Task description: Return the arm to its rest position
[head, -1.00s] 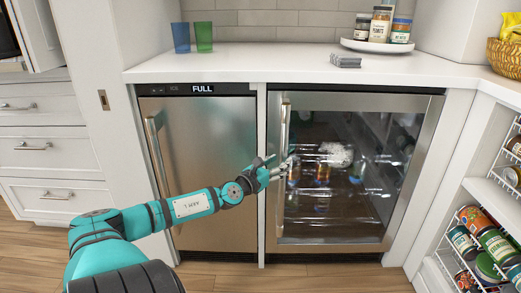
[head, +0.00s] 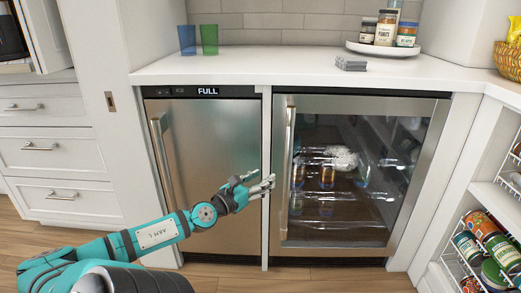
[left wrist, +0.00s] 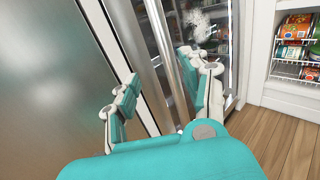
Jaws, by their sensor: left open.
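My left arm, teal and black, reaches in from the lower left in the head view. Its gripper (head: 258,184) is open and empty, in front of the strip between the steel ice maker (head: 215,140) and the glass-door fridge (head: 335,252). The fridge's vertical handle (head: 287,150) is just right of the fingertips in the head view; I cannot tell the exact gap. The fridge door looks shut. My right gripper is not in view.
The white counter (head: 270,68) above holds a blue cup (head: 187,40), a green cup (head: 209,39), a grey stack (head: 351,63) and a tray of jars (head: 410,50). Shelves with cans (head: 485,240) stand at the right. Wooden floor (head: 325,279) lies in front.

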